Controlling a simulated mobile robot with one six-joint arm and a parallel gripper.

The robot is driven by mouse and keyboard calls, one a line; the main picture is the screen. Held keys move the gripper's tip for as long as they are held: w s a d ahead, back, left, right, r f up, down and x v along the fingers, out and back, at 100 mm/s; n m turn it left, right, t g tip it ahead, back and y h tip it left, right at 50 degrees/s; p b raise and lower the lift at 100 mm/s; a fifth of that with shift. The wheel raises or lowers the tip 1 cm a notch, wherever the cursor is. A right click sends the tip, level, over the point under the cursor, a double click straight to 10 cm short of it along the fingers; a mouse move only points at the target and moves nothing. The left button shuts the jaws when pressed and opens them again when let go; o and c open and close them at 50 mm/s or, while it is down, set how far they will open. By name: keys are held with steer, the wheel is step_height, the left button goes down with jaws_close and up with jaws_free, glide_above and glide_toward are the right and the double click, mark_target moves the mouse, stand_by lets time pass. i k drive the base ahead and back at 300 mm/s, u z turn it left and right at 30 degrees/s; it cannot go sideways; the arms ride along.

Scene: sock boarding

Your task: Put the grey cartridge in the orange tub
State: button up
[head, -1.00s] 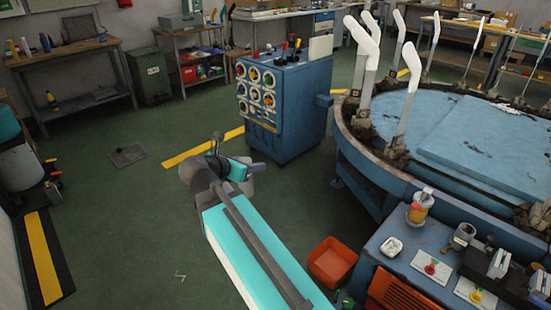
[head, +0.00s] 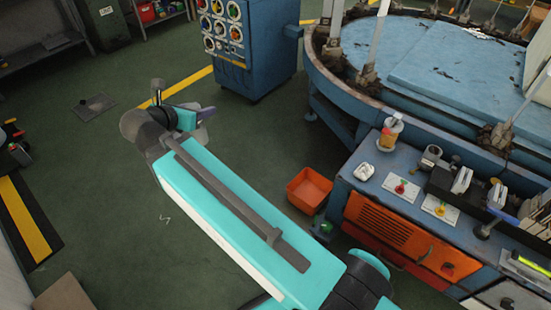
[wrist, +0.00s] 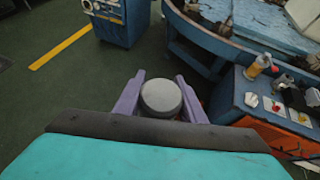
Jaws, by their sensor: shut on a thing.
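A grey cartridge (wrist: 161,96) with a round, pale top sits between the two purple fingers of my gripper (wrist: 160,100) in the wrist view. My gripper is shut on it and holds it in the air. In the head view my gripper (head: 203,114) is at the far end of my turquoise arm, over the green floor; the cartridge is hard to make out there. The orange tub (head: 309,190) stands on the floor, right of and nearer than my gripper in the head view, beside the blue workbench. Its inside looks empty.
The blue bench (head: 345,185) with an orange louvred panel (head: 385,228) stands right of the tub and carries a jar (head: 390,134) and small parts. A large round blue machine (head: 440,70) and a blue gauge cabinet (head: 250,60) stand behind. Floor left of the tub is clear.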

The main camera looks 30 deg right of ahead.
mark_target(309, 195)
steer(key=k, duration=0.65)
steer(key=u, duration=0.05)
steer(key=i, duration=0.55)
steer(key=u, duration=0.6)
steer(key=i, duration=0.85)
steer(key=u, duration=0.4)
